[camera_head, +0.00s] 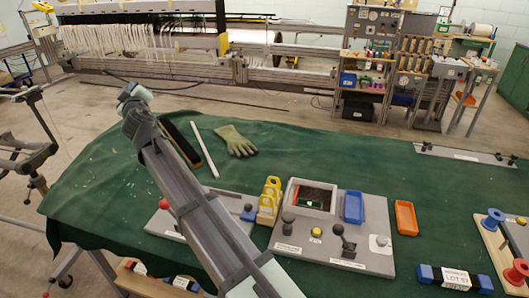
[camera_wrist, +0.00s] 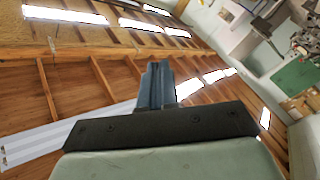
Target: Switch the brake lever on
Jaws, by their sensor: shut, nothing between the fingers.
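A grey control panel (camera_head: 376,212) lies on the green-covered table. It carries a black lever (camera_head: 349,246) at its front and a dark round-knobbed lever (camera_head: 288,219) at its left; the labels are too small to read, so I cannot tell which is the brake lever. A second grey panel (camera_head: 160,223) with red and blue knobs is partly hidden behind my arm. My gripper (camera_wrist: 157,72) is shut and empty in the wrist view, against the ceiling. In the head view my arm reaches up and left across the table, away from the levers; its fingers cannot be made out there.
Yellow holders (camera_head: 268,203) stand between the panels. A glove (camera_head: 235,141) and a white rod (camera_head: 203,150) lie behind.

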